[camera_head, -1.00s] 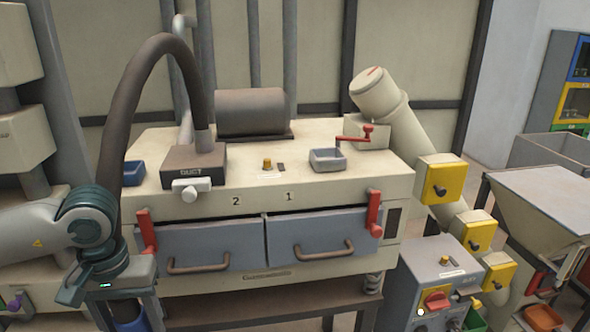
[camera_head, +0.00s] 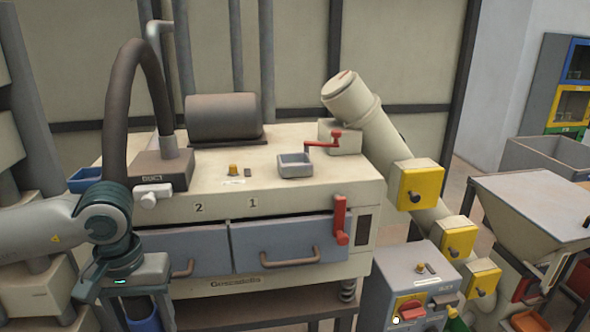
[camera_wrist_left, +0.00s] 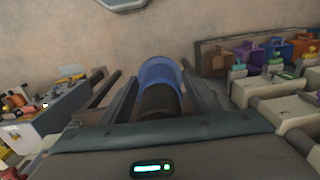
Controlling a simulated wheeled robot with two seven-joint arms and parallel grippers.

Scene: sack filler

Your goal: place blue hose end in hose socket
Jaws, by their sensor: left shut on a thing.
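The blue hose end (camera_wrist_left: 160,72) sits between the fingers of my left gripper (camera_wrist_left: 158,92) in the left wrist view, with the dark hose (camera_wrist_left: 158,103) just behind it. My left gripper is shut on it. In the head view the blue end (camera_head: 143,319) shows below my left gripper (camera_head: 138,292) at the bottom edge. The dark hose (camera_head: 118,95) arches from the box on the machine top (camera_head: 162,170) down behind my left arm. I cannot make out the hose socket in either view. My right gripper is not in view.
The cream machine (camera_head: 345,192) has two grey drawers (camera_head: 275,243) and a red handle (camera_head: 340,220). A grey control box (camera_head: 385,272) and yellow boxes (camera_head: 417,185) stand at right, beside a hopper (camera_head: 535,205). A strip of floor shows at far right.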

